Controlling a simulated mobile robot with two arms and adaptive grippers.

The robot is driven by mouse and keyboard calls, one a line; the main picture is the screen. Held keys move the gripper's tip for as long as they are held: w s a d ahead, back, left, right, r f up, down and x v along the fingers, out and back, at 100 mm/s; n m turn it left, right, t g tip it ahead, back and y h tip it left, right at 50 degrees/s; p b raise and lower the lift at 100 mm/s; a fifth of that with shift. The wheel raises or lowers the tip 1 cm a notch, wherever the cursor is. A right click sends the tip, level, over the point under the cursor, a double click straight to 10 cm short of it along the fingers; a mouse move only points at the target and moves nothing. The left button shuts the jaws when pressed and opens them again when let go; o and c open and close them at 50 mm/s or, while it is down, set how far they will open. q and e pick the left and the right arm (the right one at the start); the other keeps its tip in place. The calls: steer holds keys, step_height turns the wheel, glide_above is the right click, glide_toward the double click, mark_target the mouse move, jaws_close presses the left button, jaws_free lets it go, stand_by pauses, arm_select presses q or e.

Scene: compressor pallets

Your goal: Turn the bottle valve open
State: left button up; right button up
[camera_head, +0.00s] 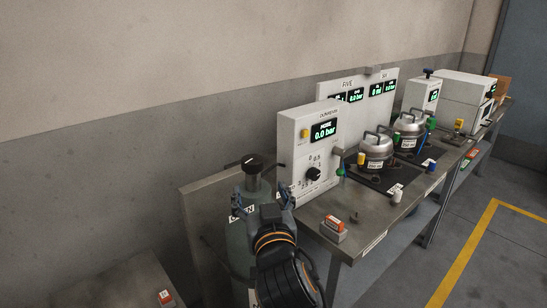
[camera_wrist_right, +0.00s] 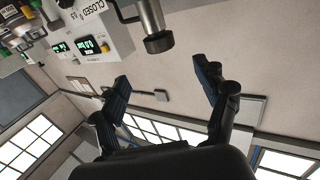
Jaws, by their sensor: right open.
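The bottle (camera_head: 238,240) is a grey-green cylinder standing at the left end of the bench. Its valve is a black round knob (camera_head: 253,162) with a white mark on top. My right gripper (camera_head: 264,198) is open and empty, in front of the bottle and below the knob in the head view. In the wrist view its fingers (camera_wrist_right: 163,76) are spread. My arm hides part of the bottle and its label. My left gripper is not in view.
A white control box (camera_head: 309,155) reading 0.0 bar, with a black dial, stands close right of the valve. Silver pots (camera_head: 376,147) stand farther along the steel bench (camera_head: 375,212). A red-and-white block (camera_head: 333,226) lies at its near edge. The wall is behind.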

mark_target(254, 167)
steer(key=w, duration=0.4)
steer(key=w+a+p, duration=0.1)
steer(key=w, duration=0.2)
steer(key=w+p, duration=0.1)
steer(key=w, duration=0.3)
steer(key=shift+w+a+r, duration=0.1)
steer(key=shift+w+a, duration=0.05)
steer(key=shift+w, duration=0.2)
steer(key=shift+w+a, duration=0.1)
steer(key=shift+w, duration=0.65)
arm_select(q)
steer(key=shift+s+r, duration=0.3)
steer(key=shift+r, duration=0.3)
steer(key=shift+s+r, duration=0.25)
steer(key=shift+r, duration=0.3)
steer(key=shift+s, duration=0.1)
